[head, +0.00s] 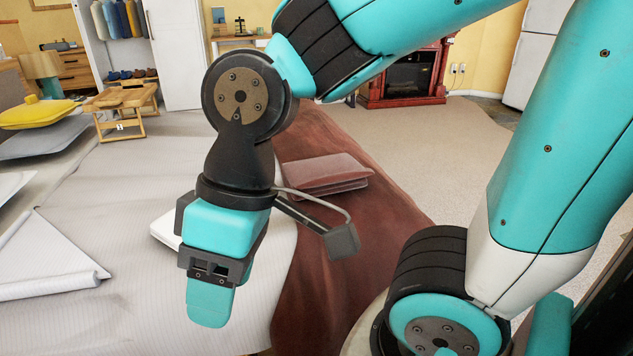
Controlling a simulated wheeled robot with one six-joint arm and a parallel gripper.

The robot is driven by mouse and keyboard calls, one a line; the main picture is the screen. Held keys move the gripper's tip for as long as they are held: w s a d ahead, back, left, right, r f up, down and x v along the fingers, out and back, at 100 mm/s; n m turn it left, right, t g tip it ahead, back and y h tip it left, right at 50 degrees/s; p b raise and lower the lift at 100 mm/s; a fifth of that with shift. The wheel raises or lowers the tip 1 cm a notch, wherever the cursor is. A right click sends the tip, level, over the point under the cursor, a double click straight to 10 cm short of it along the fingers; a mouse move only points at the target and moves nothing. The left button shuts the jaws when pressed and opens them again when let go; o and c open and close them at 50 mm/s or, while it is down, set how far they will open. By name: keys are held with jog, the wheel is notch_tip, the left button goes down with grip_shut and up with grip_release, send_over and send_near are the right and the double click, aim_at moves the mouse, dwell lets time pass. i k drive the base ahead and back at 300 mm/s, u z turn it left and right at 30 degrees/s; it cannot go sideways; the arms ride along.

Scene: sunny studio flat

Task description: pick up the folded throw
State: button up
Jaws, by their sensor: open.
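The folded throw (325,172) is a dusty pink, layered flat bundle. It lies on a dark red blanket (345,240) spread over the side of the bed, right of the picture's middle. My gripper (210,305) hangs over the pale bed cover, to the left of the throw and nearer the camera, apart from it. It points down and is open, and I see nothing held in it. One finger faces me and hides the other. A wrist part of mine stands out between the gripper and the throw, but most of the throw's top shows.
A white flat object (164,229) lies partly hidden behind my gripper. A small wooden tray table (122,97), a yellow cushion (40,113) and a grey cushion (42,138) are on the bed's far left. Open carpet (440,145) lies beyond the bed at right.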

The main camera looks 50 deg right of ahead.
aim_at(334, 173)
jog(key=z, duration=0.35)
jog(key=k, duration=0.25)
jog(key=z, duration=0.8)
jog(key=i, duration=0.45)
